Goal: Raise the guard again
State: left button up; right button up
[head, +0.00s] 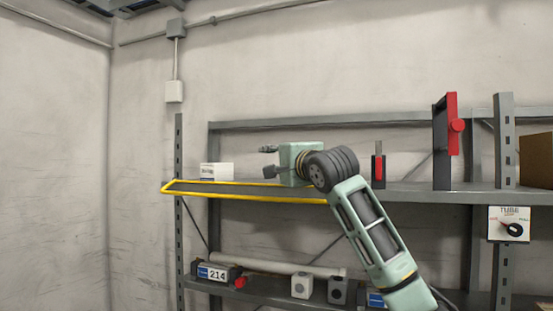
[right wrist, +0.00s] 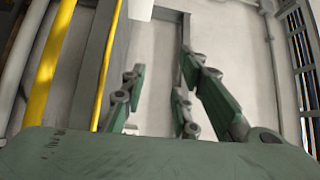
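A yellow-edged bar frame (head: 240,196), which looks like the guard, lies roughly level along the front of the upper shelf. Its yellow bar also shows at the left of the right wrist view (right wrist: 48,65). My right gripper (head: 266,161) is above the frame, pointing left, with its fingers spread and nothing between them. In the right wrist view my gripper's fingers (right wrist: 160,90) are apart, with the bars to their left and not between them. The near right end of the frame is hidden behind my right arm. My left gripper is not in view.
A white box (head: 216,171) sits on the upper shelf. An upright with a red piece (head: 452,125) and a small red-and-grey device (head: 378,168) stand to the right. A dial panel (head: 511,225) hangs at right. The lower shelf holds a box marked 214 (head: 217,275).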

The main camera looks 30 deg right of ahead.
jog(key=shift+w+d+f, duration=0.1)
jog(key=shift+w+d, duration=0.05)
jog(key=shift+w, duration=0.05)
jog(key=c, duration=0.4)
grip_shut()
jog(key=shift+s, duration=0.1)
jog(key=shift+c, duration=1.2)
grip_release()
jog(key=o, duration=0.7)
jog(key=s+a, duration=0.1)
jog(key=s, duration=1.1)
jog(key=shift+a+f, duration=0.15)
jog(key=shift+f, duration=0.25)
